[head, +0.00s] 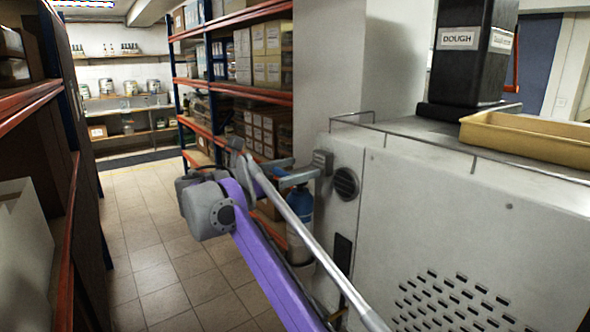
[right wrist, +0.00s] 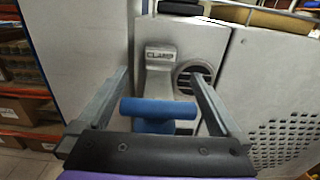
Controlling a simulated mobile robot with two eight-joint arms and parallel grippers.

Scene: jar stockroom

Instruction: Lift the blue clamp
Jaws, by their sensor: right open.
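The blue clamp (right wrist: 158,108) shows in the right wrist view as a thick blue horizontal bar in front of a grey bracket labelled "CLAMP" on the white cabinet wall. In the head view a small blue bit of it (head: 279,171) shows beside my right gripper (head: 291,170), mostly hidden. My right gripper is open, and its two fingers (right wrist: 160,77) reach forward on either side of the bar. I see clear space between the bar and each finger, so it is not gripped. My left gripper is not in view.
A blue cylinder (head: 300,208) hangs below the bracket, close to my right gripper. The white cabinet (head: 440,230) fills the right side, with a yellow tray (head: 530,138) and a black "DOUGH" container (head: 468,60) on top. Shelves (head: 245,92) stand behind. The tiled aisle (head: 150,235) is clear.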

